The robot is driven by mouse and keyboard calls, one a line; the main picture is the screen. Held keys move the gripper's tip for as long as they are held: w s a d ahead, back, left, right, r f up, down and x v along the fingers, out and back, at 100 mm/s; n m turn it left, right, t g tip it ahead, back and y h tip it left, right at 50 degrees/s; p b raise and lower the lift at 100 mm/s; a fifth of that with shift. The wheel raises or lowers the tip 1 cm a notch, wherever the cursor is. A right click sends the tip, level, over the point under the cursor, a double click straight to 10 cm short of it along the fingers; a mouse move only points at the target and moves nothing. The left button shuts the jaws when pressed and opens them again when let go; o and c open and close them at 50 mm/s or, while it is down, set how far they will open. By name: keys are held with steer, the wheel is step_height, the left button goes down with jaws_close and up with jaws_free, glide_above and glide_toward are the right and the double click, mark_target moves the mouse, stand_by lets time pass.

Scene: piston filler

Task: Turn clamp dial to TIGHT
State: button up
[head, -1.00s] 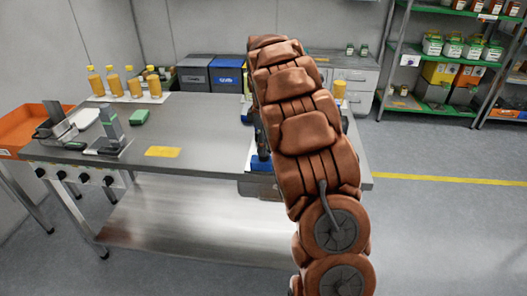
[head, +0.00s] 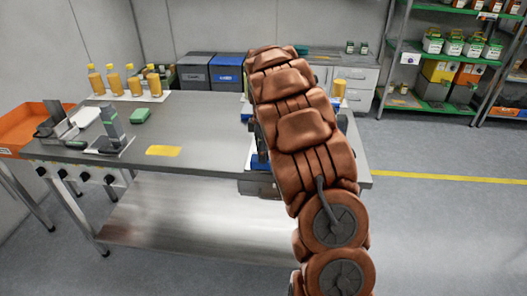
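My arm (head: 305,130) rises in front of the right end of the steel table in the head view. Its end reaches over the machine at that end, and my gripper cannot be made out there. Blue and grey parts of the piston filler (head: 256,158) show just left of my arm; most of it is hidden behind the arm. The clamp dial cannot be made out on it. Several dark knobs (head: 85,178) sit on the front edge of the table at the left; I cannot tell whether one of them is the clamp dial.
The steel table (head: 200,125) is mostly bare in the middle. Several yellow bottles (head: 113,82) stand at its back left. A grey device (head: 112,125), a green block (head: 141,115) and a yellow card (head: 163,151) lie left. An orange tray (head: 20,125) adjoins the left end. Floor is clear at right.

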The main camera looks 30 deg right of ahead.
steer(key=c, duration=1)
steer(key=shift+o, duration=0.2)
steer(key=shift+m, duration=0.3)
steer(key=shift+f+m+b, duration=0.1)
steer(key=shift+m+b, duration=1)
steer(key=shift+m, duration=0.5)
steer(key=shift+m+b, duration=1)
steer(key=shift+m, duration=1.6)
steer(key=m+b, duration=0.1)
steer(key=m, duration=0.3)
steer(key=shift+m, duration=0.3)
steer(key=shift+d+m+b, duration=0.1)
steer(key=shift+m+b, duration=0.45)
steer(key=shift+m, duration=1.75)
